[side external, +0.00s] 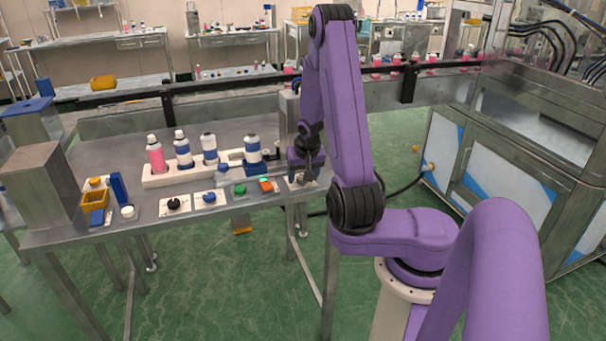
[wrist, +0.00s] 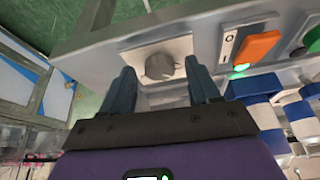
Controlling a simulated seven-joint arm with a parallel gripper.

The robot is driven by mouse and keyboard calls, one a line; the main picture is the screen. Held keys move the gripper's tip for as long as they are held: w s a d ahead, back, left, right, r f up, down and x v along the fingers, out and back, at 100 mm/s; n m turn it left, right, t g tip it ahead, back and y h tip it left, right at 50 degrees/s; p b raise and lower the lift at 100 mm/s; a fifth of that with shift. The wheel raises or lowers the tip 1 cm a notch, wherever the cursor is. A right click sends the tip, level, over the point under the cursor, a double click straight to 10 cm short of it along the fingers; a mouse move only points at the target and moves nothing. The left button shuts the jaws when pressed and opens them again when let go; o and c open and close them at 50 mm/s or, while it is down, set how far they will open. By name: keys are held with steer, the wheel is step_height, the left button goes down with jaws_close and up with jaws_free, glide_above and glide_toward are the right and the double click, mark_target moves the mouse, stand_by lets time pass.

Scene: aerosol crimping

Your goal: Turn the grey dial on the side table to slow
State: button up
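The grey dial (wrist: 160,67) is a round knob on a pale square plate near the edge of the side table (side external: 110,160). In the wrist view it shows between and just beyond the two fingertips. My gripper (wrist: 161,72) is open, with one finger on each side of the dial and gaps visible. In the side view my gripper (side external: 305,162) points down over the plate at the table's right end, and the dial is partly hidden there. I cannot read any speed marking or the dial's setting.
Beside the dial sit an orange switch (wrist: 257,47) with a lit green lamp (wrist: 240,68) and a green button (side external: 240,189). Further left are a blue knob (side external: 209,197) and a black knob (side external: 173,204). A white rack (side external: 160,180) with several bottles stands behind the controls.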

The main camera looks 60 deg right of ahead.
steer(key=shift+r, duration=0.15)
steer(key=v, duration=1.7)
stand_by(0.7)
steer(key=shift+a, duration=0.2)
